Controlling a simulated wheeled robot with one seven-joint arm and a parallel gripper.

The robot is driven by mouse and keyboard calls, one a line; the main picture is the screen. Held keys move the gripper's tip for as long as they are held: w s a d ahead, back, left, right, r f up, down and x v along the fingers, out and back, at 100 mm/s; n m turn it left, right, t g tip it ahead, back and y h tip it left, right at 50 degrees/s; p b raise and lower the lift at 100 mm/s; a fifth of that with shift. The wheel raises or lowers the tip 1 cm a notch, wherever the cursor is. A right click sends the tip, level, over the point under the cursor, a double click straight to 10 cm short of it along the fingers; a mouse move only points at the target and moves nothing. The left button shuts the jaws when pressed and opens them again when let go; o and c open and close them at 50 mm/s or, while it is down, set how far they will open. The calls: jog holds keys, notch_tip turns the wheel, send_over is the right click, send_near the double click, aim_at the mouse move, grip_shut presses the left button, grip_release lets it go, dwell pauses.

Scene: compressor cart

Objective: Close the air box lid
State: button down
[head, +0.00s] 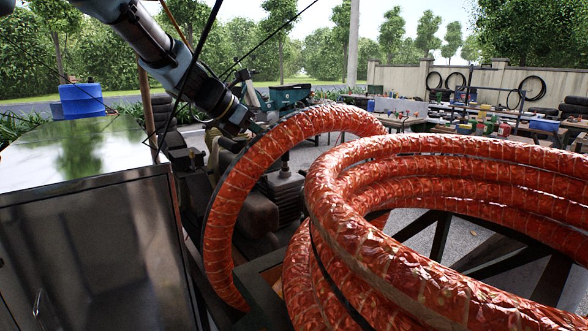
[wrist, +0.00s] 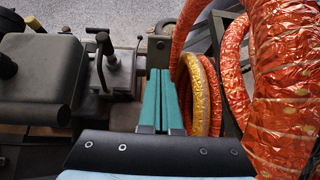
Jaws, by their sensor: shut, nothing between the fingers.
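My gripper (wrist: 161,74) is shut and empty in the wrist view, its two teal fingers side by side and pointing up the picture. A dark grey box-like part with a flat, rounded top (wrist: 40,68) is left of the fingers, apart from them. It may be the air box; I cannot make out its lid or hinge for certain. A dark bracket with an upright lever (wrist: 106,62) stands between it and the fingers. In the head view my arm reaches down from the upper left to the machinery, and the fingers cannot be made out clearly.
Thick orange ducting coils (head: 420,190) fill the right and centre, close to my arm. Orange ducting (wrist: 290,80) and a yellow hose (wrist: 200,95) lie right of the fingers. A metal cabinet (head: 90,240) stands at left, with a blue container (head: 82,100) behind it.

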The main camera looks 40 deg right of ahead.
aim_at(316, 169)
jog(key=p+x, duration=0.3)
jog(key=x, duration=1)
jog(key=shift+d+f+p, duration=0.2)
jog(key=shift+d+p, duration=0.1)
jog(key=shift+d, duration=0.05)
jog(key=shift+s+d, duration=0.1)
